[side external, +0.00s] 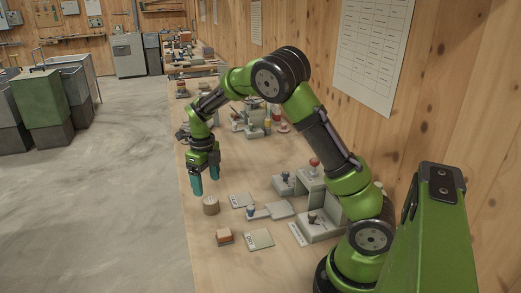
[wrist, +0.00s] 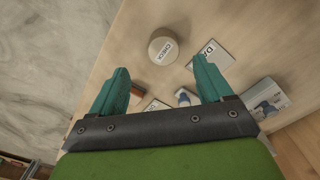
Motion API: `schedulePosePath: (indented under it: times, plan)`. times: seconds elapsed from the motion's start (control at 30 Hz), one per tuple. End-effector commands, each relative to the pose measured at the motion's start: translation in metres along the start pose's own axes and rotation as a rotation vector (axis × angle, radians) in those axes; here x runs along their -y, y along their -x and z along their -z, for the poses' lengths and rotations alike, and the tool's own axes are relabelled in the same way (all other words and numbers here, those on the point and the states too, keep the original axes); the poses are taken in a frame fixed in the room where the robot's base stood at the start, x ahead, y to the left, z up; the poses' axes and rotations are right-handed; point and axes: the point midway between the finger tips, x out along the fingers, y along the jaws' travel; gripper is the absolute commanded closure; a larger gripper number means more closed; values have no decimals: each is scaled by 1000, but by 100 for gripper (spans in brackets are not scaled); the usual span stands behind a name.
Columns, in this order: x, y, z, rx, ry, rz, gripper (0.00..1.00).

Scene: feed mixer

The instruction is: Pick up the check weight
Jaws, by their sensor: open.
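The check weight (side external: 211,206) is a short round tan cylinder standing on the wooden bench near its left edge in the side view. In the wrist view the check weight (wrist: 163,46) shows a pale top with a label reading "CHECK". My gripper (side external: 205,183) points down, with its teal fingers just above the weight in the side view. In the wrist view my gripper (wrist: 161,66) has its fingers spread wide, with nothing held between them. The weight appears beyond the fingertips, between the two fingers, and looks untouched.
A white card (side external: 241,200) lies right of the weight, near a blue-knobbed item (side external: 251,212). An orange-topped block (side external: 224,237) and another card (side external: 259,240) lie nearer the camera. Grey devices (side external: 322,226) stand by the wall. The bench edge is close on the left.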

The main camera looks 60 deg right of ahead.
Motion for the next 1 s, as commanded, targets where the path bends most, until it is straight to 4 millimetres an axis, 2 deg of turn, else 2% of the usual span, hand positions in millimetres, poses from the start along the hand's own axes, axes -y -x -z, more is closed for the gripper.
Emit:
schedulePosePath:
  times: [0.1, 0.37, 0.6, 0.73, 0.93, 1.0]
  plan:
    - [1, -19, 0, -2, 0, 0, 21]
    - [2, -39, 2, -2, -1, 0, 21]
    - [5, -74, 4, -3, 1, -1, 21]
    - [5, -81, 4, 0, 0, -1, 21]
    - [5, -82, 4, 1, 0, -1, 21]
    - [5, -81, 4, 1, 1, -1, 30]
